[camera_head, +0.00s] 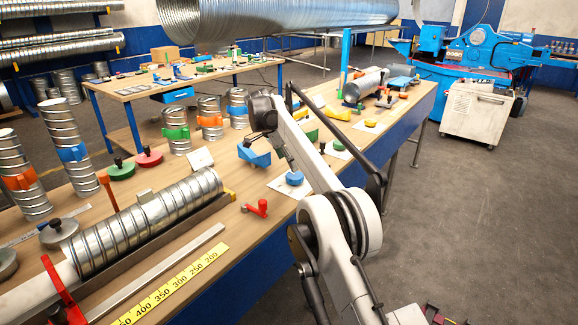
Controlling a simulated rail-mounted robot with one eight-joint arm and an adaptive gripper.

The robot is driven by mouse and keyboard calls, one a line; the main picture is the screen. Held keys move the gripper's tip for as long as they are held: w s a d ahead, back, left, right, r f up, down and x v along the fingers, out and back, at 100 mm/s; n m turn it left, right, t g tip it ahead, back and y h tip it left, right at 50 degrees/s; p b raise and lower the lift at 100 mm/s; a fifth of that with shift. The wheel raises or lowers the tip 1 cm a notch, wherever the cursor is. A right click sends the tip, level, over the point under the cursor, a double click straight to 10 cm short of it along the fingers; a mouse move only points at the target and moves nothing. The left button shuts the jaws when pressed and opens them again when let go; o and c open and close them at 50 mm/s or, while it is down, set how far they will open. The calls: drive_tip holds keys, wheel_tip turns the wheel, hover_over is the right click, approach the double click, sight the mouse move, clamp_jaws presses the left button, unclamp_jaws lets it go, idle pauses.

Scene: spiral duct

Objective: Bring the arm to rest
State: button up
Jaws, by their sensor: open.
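My arm rises from the bottom of the head view, bends at a large white and black joint, and reaches up and left over the workbench. My gripper (289,163) hangs down from the dark wrist, small and partly hidden by the arm's white link. It is open, and no object shows in it. It is just above or behind a blue round-topped piece (295,178) on a white card; I cannot tell whether they touch.
The workbench (237,210) holds a ribbed duct (150,222) in a rail, a yellow scale (172,287), a red handle piece (257,208), a blue block (254,156) and upright ducts with coloured clamps. A large duct (280,14) hangs overhead.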

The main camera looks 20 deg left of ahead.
drive_tip(key=s+d+r+n+y, duration=0.1)
drive_tip(key=s+d+r+n, duration=0.1)
drive_tip(key=d+r, duration=1.15)
drive_tip(key=s+d+r+n+t+y, duration=0.1)
drive_tip(key=s+d+r, duration=0.3)
drive_tip(key=s+d, duration=0.25)
drive_tip(key=s+d+r+n, duration=0.2)
drive_tip(key=s+d+r, duration=0.25)
drive_tip(key=d, duration=0.35)
drive_tip(key=s+d+f+n+t, duration=0.1)
drive_tip(key=s+d+f, duration=0.1)
drive_tip(key=s+d, duration=0.5)
drive_tip(key=s+d+f+n+y, duration=0.1)
drive_tip(key=s+d+f, duration=0.2)
drive_tip(key=s, duration=0.9)
drive_tip(key=s+d+f+n+t, duration=0.1)
drive_tip(key=s+d+f, duration=0.1)
drive_tip(key=s+d, duration=0.5)
drive_tip(key=s+f+n+t, duration=0.1)
drive_tip(key=s+f, duration=0.6)
drive_tip(key=s, duration=0.4)
drive_tip(key=shift+d+f, duration=0.3)
